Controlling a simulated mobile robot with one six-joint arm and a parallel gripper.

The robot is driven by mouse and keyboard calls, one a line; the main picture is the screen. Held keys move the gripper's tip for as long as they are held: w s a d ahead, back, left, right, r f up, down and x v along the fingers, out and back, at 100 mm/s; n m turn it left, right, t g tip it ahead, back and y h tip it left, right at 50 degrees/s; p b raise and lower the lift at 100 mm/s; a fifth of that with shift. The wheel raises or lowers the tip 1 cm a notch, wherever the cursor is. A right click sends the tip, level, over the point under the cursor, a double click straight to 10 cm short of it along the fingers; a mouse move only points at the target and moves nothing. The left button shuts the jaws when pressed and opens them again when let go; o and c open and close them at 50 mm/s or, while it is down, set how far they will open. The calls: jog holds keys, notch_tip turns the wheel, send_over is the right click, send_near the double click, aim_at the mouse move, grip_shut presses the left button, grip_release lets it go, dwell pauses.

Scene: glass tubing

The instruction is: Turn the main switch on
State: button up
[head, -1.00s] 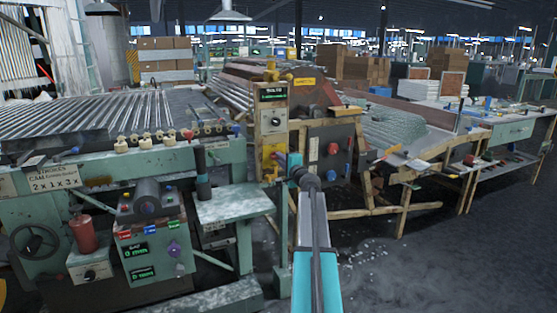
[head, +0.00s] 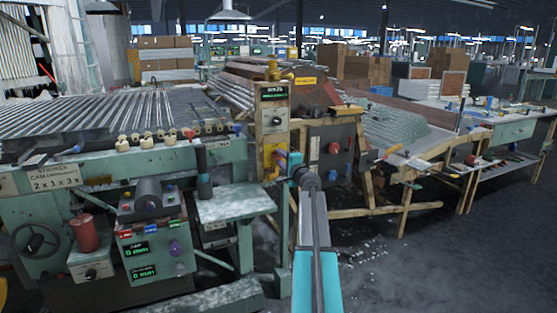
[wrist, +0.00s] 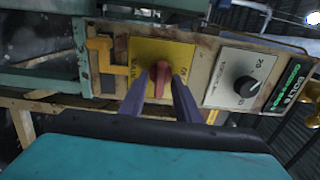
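The main switch is a red knob (wrist: 160,80) on a yellow plate (wrist: 176,52), at the middle of the wrist view. The knob stands in line with the fingers, its narrow grip pointing towards me. My gripper (wrist: 160,84) has one purple finger on each side of the knob, with a small gap visible at each side. It looks open around the knob, not clamped on it. In the head view the yellow plate (head: 269,160) is on the lower part of an upright control post, and my gripper (head: 282,159) reaches it from the right, partly hiding the knob.
Above the switch, the same panel carries a black dial (wrist: 247,86) and a green-lit display (wrist: 285,87). A yellow bracket (wrist: 102,50) sits beside the plate. A green side table (head: 235,205) is left of the post; another panel with red and blue knobs (head: 333,148) is right.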

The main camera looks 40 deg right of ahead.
jog(key=shift+s, duration=0.15)
jog(key=p+v, duration=0.1)
jog(key=v, duration=1.2)
jog(key=shift+s+a, duration=0.2)
jog(key=shift+s, duration=0.05)
dwell(0.6)
